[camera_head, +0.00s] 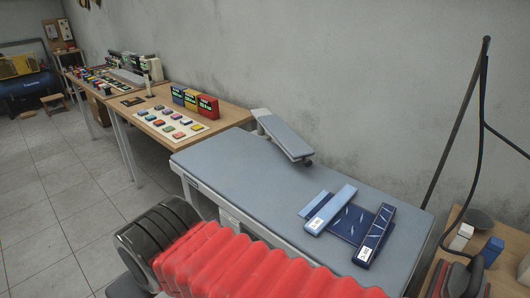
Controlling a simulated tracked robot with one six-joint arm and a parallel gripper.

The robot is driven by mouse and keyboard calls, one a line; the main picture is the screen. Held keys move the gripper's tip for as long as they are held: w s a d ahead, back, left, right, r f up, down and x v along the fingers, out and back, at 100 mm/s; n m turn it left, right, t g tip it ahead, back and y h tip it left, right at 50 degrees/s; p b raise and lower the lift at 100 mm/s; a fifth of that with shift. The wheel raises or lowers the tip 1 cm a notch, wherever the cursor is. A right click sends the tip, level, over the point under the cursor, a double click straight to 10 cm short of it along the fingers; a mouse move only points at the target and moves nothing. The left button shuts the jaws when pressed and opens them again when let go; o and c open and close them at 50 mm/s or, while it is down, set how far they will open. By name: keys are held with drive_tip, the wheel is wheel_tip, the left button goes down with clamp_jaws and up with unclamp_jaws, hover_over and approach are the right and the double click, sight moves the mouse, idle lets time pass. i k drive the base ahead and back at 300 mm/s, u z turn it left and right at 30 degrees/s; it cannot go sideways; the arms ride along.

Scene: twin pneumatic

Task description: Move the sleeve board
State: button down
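The sleeve board appears to be the small, narrow grey padded board (284,135) at the back edge of the large grey ironing table (225,170). It slants from upper left to lower right, with a small dark fitting under its near right end. Whether it is fixed to the table cannot be told. My arm, in a red ribbed cover with a black ribbed part at its left end, crosses the bottom of the head view, in front of the table. My gripper's fingers do not show, and the table's near edge is partly hidden by the arm.
A dark blue patterned cloth (345,222) lies on the table's right half, with a light blue labelled bar (331,207) and a dark blue labelled bar (375,235). A black pole (462,110) rises at right beside a wooden bench (462,222). The table's left half is clear.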

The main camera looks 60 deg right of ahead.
sight(295, 147)
drive_tip(key=i, duration=0.95)
drive_tip(key=z, duration=0.05)
